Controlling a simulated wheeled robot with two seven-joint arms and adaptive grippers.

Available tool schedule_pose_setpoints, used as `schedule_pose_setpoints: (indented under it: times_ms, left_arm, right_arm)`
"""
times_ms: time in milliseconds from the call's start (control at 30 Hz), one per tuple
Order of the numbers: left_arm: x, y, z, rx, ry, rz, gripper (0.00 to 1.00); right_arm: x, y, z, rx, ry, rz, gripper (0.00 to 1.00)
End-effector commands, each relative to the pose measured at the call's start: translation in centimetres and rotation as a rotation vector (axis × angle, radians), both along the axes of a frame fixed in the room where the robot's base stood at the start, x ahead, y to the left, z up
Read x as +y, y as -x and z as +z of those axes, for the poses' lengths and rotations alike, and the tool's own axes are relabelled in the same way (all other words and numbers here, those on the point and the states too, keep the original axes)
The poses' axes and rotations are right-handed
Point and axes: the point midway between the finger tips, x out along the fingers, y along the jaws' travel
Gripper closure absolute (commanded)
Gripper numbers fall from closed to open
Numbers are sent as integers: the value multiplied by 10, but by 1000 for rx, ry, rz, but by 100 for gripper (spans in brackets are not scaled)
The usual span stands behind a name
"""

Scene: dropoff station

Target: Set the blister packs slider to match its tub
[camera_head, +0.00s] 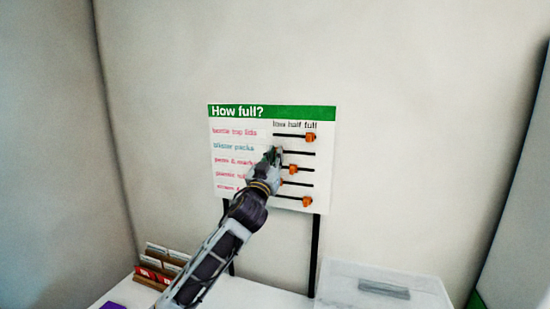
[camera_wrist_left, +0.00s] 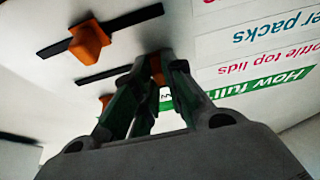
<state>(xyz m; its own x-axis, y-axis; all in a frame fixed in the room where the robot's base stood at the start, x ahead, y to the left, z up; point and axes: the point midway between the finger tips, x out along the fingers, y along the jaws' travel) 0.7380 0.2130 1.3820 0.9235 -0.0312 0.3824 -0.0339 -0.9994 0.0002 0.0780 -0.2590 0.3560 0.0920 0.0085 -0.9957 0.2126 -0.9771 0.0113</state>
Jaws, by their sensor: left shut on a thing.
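The "How full?" board (camera_head: 230,180) stands upright in front of the wall. Its blister packs row is second from the top. My left gripper (camera_head: 274,154) is at the left, "low" end of that row, shut on the orange blister packs slider. In the head view the gripper hides that slider. In the left wrist view the orange slider (camera_wrist_left: 157,68) shows between the fingertips, and its black track (camera_wrist_left: 108,74) runs off to the left. The bare track in the head view (camera_head: 302,153) reaches right towards "full". I cannot pick out the blister packs tub. My right gripper is not in view.
The bottle top lids slider (camera_head: 310,138) is at "full" above, the pens row slider (camera_head: 293,169) near "half" below. A lower slider (camera_head: 307,201) is far right. A clear lidded box (camera_head: 425,290) stands front right; a brown rack (camera_head: 150,274) stands front left.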

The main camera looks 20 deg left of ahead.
Motion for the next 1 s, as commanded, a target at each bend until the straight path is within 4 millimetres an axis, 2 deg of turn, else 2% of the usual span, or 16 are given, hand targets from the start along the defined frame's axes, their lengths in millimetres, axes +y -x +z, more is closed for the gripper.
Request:
schedule_pose_setpoints:
  times_ms: [267, 800, 1000]
  left_arm:
    - [-8, 0, -1, 0, 2, -1, 100]
    - [-49, 2, -1, 0, 1, -2, 100]
    - [-50, 2, 0, 1, 0, -1, 100]
  right_arm:
    - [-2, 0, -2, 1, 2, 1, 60]
    - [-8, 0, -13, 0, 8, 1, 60]
    - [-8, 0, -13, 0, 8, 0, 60]
